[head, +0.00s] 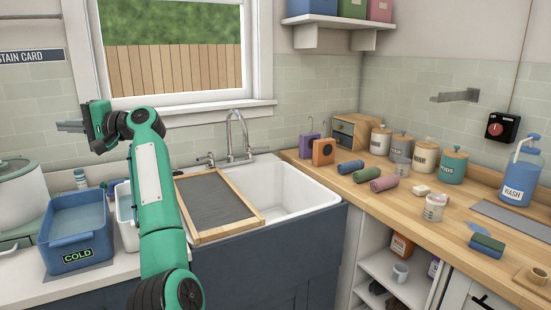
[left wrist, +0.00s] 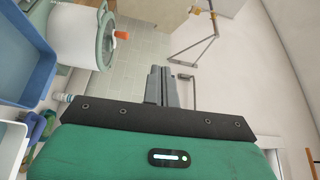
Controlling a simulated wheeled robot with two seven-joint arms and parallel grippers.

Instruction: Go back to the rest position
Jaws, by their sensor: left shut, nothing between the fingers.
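My left gripper (head: 70,127) is raised at the left of the head view, in front of the wall beside the window. Its fingers point left and are shut with nothing between them. In the left wrist view the two grey fingers (left wrist: 163,86) lie together, pointing toward the tiled wall. My green left arm (head: 155,190) rises from the bottom of the head view, in front of the counter and sink. My right gripper shows in neither view.
A blue bin marked COLD (head: 75,236) and a white pot (head: 20,197) stand on the left counter. A wood-framed screen (head: 254,212) lies across the left of the white sink (head: 300,190). Rolled towels (head: 384,183), jars and a WASH jug (head: 520,175) crowd the right counter.

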